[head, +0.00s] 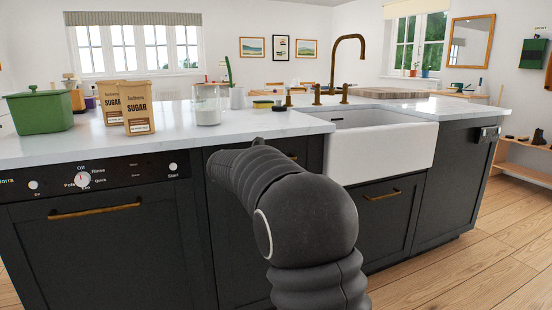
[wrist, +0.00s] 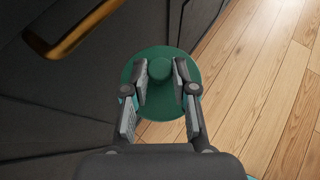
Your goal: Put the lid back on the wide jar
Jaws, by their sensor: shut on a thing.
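In the wrist view a round green lid (wrist: 164,106) with a knob is held out over the floor, beside the dark cabinet fronts. My gripper (wrist: 160,72) is shut on the lid's knob, one finger on each side. In the head view my arm reaches down in front of the counter and hides the gripper and lid. A clear glass jar (head: 208,104) with white contents stands upright on the counter, near its front edge and left of the sink. It looks like the wide jar; its rim is too small to make out clearly.
Two sugar packets (head: 139,108) stand left of the jar, and a green lidded box (head: 40,112) is farther left. A white sink (head: 378,150) with a brass tap (head: 348,62) is on the right. Dark cabinets with brass handles (head: 95,211) front the counter. Wooden floor (head: 480,250) is open at right.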

